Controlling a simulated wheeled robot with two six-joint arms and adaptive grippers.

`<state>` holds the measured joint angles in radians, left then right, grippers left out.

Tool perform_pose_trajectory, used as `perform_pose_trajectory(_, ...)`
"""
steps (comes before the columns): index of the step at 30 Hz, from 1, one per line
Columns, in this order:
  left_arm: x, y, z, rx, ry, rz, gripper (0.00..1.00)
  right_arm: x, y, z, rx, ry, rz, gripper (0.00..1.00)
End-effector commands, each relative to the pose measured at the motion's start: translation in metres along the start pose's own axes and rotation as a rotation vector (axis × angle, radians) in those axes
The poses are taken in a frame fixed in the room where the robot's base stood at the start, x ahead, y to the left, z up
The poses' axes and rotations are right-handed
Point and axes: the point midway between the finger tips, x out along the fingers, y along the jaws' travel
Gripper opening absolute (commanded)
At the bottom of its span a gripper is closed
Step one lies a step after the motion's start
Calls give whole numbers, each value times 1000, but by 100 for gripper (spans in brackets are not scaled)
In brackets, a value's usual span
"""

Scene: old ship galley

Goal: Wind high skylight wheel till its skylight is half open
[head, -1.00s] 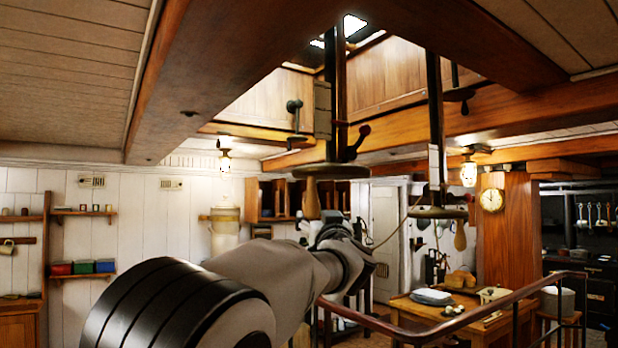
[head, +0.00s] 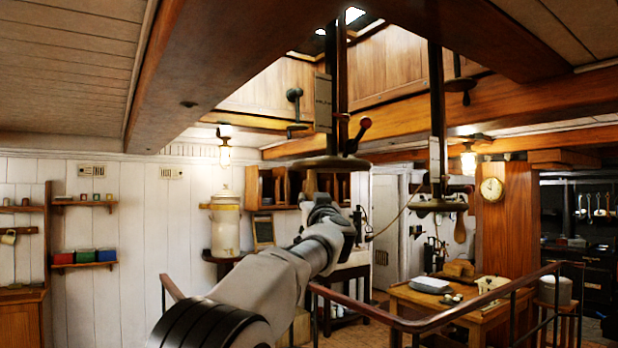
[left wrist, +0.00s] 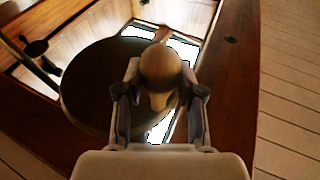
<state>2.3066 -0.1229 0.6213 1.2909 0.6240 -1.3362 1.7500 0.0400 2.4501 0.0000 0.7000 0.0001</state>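The nearer high skylight wheel (head: 335,162) is a dark disc at the foot of a dark post under the skylight (head: 355,16). In the left wrist view the wheel (left wrist: 95,95) fills the left middle, with its pale wooden handle (left wrist: 165,72) pointing toward the camera. My left gripper (head: 320,203) is just below the wheel. Its fingers (left wrist: 162,85) stand open on either side of the handle; whether they touch it is unclear. Bright panes show overhead; how far the skylight is open cannot be told. My right gripper is not in view.
A second wheel (head: 440,205) with a wooden handle hangs on another post to the right. A red-knobbed lever (head: 358,135) sits on the nearer post. A railing (head: 430,326) crosses in front of a table (head: 405,295). Heavy beams (head: 235,60) frame the skylight opening.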

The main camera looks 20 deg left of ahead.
Motion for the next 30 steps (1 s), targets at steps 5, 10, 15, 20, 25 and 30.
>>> perform_pose_trajectory(5,0,0,0,0,0,1,0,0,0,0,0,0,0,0)
perform_pose_trajectory(10,0,0,0,0,0,1,0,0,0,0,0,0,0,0)
perform_pose_trajectory(15,0,0,0,0,0,1,0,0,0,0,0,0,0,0)
perform_pose_trajectory(20,-10,20,-3,0,2,5,0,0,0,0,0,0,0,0)
perform_pose_trajectory(25,-27,50,-8,-1,1,6,0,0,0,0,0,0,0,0)
perform_pose_trajectory(30,-28,52,-8,1,1,5,0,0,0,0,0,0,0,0)
